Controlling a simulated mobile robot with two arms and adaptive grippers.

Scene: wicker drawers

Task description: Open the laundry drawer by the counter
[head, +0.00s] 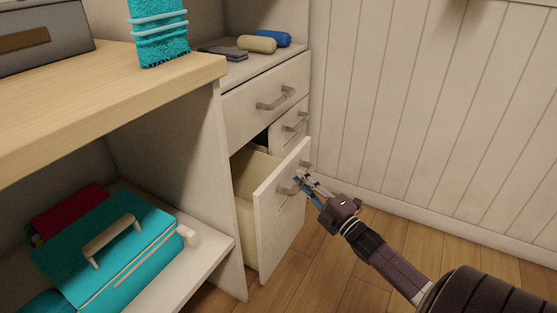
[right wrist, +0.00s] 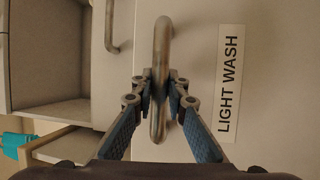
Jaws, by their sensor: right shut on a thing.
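The laundry drawer (head: 277,232) is at the bottom of the white unit beside the counter. It stands pulled out, with its pale inside showing behind the front panel. In the right wrist view its front carries a label (right wrist: 230,83) reading "LIGHT WASH". My right gripper (head: 300,180) is at the drawer's front. In the right wrist view the gripper (right wrist: 160,80) is shut on the metal handle (right wrist: 162,38), with one finger on each side of the bar. My left gripper is not in view.
A closed upper drawer (head: 255,108) sits above the open one. The wooden counter (head: 110,95) is at left, over a shelf with a teal case (head: 105,245). The panelled wall (head: 420,110) stands at right. Bare wooden floor (head: 330,265) lies before the drawer.

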